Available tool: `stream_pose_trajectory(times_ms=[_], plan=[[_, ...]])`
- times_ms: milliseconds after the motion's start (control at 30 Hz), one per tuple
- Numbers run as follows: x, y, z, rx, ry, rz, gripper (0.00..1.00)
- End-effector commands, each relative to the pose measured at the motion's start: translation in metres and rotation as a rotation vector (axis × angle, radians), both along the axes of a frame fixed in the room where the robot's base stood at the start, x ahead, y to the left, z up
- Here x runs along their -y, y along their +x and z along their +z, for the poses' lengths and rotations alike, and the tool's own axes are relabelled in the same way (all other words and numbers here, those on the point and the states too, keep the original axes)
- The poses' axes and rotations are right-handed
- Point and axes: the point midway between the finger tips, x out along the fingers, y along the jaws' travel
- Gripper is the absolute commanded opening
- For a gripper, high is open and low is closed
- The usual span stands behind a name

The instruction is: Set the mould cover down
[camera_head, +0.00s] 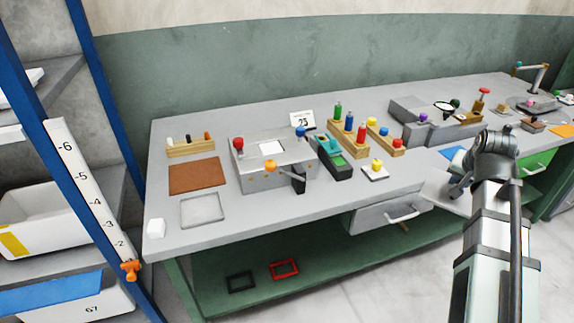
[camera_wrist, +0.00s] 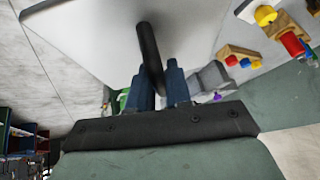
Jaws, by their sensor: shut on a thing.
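The mould cover (camera_wrist: 85,40) is a broad pale grey plate with a dark bar handle (camera_wrist: 149,45). In the wrist view my gripper (camera_wrist: 158,88) is shut on this handle, with a blue finger on each side. The plate fills the upper left of that view. In the head view my gripper (camera_head: 458,188) is at the right, by the front edge of the bench. The pale cover (camera_head: 436,187) shows beside it, partly hidden by my arm. I cannot tell whether the cover touches anything beneath.
The grey bench (camera_head: 330,205) has a press box (camera_head: 272,150), a brown mat (camera_head: 195,176), a pale square tray (camera_head: 203,210) and wooden blocks with coloured pegs (camera_head: 347,142). A drawer (camera_head: 392,214) is at the front. Red (camera_head: 284,268) and black frames lie on the lower shelf.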

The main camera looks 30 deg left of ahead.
Motion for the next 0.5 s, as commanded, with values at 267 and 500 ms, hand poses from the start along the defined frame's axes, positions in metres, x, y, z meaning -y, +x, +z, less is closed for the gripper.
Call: stream_pose_trajectory(times_ms=[267,500], plan=[[-0.035,0.015,0.007,0.001,-0.001,0.054,0.00],[-0.087,0.030,0.016,0.001,-0.001,0.129,0.00]])
